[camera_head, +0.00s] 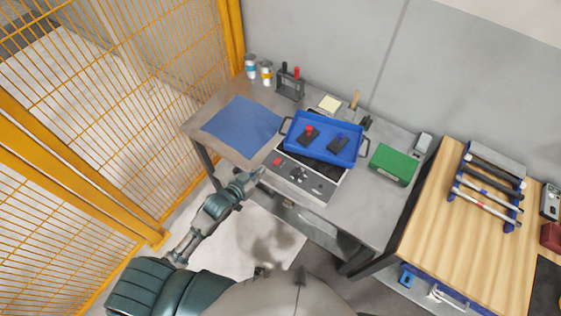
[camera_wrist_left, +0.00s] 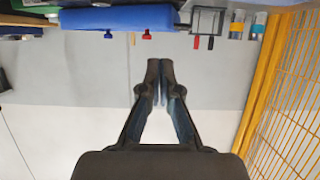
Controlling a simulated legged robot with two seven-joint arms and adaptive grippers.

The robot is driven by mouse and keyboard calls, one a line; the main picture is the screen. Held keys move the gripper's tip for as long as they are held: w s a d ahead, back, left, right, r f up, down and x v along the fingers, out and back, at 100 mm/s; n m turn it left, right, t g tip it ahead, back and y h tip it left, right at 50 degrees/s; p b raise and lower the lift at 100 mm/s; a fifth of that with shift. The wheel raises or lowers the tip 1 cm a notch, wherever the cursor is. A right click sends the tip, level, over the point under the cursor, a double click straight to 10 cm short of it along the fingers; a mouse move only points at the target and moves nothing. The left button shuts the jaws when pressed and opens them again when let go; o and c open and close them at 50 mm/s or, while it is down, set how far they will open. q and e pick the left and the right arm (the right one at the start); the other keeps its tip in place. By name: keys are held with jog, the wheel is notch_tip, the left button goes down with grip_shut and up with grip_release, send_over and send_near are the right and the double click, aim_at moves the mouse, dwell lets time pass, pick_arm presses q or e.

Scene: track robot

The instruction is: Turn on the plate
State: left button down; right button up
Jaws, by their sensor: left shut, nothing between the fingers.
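The plate is a flat unit with a grey control panel (camera_head: 312,182) along its near side, with a red button (camera_head: 277,161) at the panel's left end and dark knobs (camera_head: 298,174) near its middle. A blue tray (camera_head: 345,158) holding two dark parts sits over the plate's black top and hides much of it. My left gripper (camera_head: 258,173) is shut and empty, just left of the panel near the table's front edge; I cannot tell its height. Its closed fingers (camera_wrist_left: 160,65) point up in the left wrist view. My right gripper is not in view.
A blue mat (camera_head: 242,126) lies left of the plate on the grey table. A green box (camera_head: 394,164) stands to the right. Small jars (camera_head: 251,66) and a black rack (camera_head: 290,85) stand behind. A yellow mesh fence (camera_head: 120,90) is on the left, a wooden table (camera_head: 455,255) on the right.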

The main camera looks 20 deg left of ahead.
pick_arm(q)
jog(key=shift+a, duration=0.5)
send_over(273, 168)
jog(key=w, duration=0.1)
jog(key=f, duration=0.3)
jog(key=shift+d+f, duration=0.4)
jog(key=f, duration=0.2)
jog(key=shift+s+a+f+b, duration=0.25)
jog(key=shift+s+f+b, duration=0.05)
jog(key=shift+f+b, duration=0.1)
jog(key=shift+s+a+f, duration=0.15)
jog(key=shift+a+f, duration=0.3)
jog(key=shift+f, duration=0.2)
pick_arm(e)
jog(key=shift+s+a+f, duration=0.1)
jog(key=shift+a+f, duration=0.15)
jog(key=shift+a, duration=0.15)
pick_arm(q)
jog(key=shift+d, duration=0.2)
jog(key=shift+d+f, duration=0.1)
jog(key=shift+f, duration=0.05)
jog(key=shift+s+d, duration=0.1)
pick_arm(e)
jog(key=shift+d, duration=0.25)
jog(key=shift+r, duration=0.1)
